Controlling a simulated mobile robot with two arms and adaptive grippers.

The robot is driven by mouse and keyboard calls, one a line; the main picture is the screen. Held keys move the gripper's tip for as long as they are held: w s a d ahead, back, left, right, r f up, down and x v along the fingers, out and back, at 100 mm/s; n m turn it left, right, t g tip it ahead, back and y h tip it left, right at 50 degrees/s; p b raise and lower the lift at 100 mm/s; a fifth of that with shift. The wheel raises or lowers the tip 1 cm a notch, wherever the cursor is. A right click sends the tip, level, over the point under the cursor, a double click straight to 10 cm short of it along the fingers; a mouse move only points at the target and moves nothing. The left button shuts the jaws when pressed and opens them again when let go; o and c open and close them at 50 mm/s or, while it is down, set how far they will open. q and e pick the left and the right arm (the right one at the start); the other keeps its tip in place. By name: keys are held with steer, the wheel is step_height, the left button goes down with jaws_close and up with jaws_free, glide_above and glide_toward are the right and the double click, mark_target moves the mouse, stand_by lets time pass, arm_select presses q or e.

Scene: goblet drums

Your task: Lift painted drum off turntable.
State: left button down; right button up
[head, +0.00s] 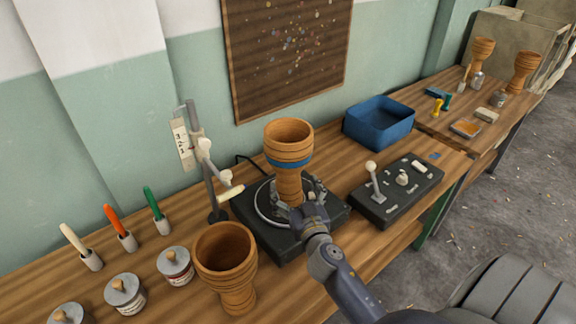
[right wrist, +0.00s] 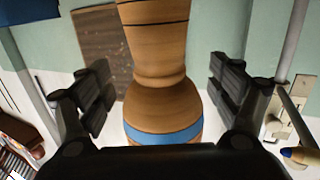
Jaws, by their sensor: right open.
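The painted drum (head: 290,158) is a wooden goblet with a blue band below its rim. It stands upright on the turntable (head: 256,205), a round plate on a dark square base. My right gripper (head: 298,192) is at the drum's narrow lower part, coming from the front. In the right wrist view the drum (right wrist: 158,60) appears upside down between the two fingers of my right gripper (right wrist: 163,88). The fingers are open, with gaps visible on both sides of the drum. My left gripper is not in view.
An unpainted drum (head: 226,262) stands left of the turntable. A gauge stand with a brush (head: 208,165) rises close behind it. A control box (head: 397,188) and a blue bin (head: 379,124) are to the right. Lidded jars (head: 175,266) and brushes line the left.

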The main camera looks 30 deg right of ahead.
mark_target(292, 181)
steer(key=shift+w+d, duration=0.15)
steer(key=shift+w, duration=0.4)
steer(key=shift+w+d+f, duration=0.1)
steer(key=shift+w+f, duration=0.1)
steer(key=shift+w, duration=0.05)
steer(key=p+x, duration=0.1)
steer(key=x, duration=0.3)
steer(key=shift+w+d, duration=0.2)
steer(key=shift+w, duration=0.1)
steer(key=shift+w+f, duration=0.1)
steer(key=shift+w, duration=0.1)
steer(key=c, duration=1.3)
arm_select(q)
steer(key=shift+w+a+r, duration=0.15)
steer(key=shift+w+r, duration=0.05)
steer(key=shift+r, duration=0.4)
arm_select(e)
steer(key=c, duration=0.3)
steer(key=shift+c, duration=0.2)
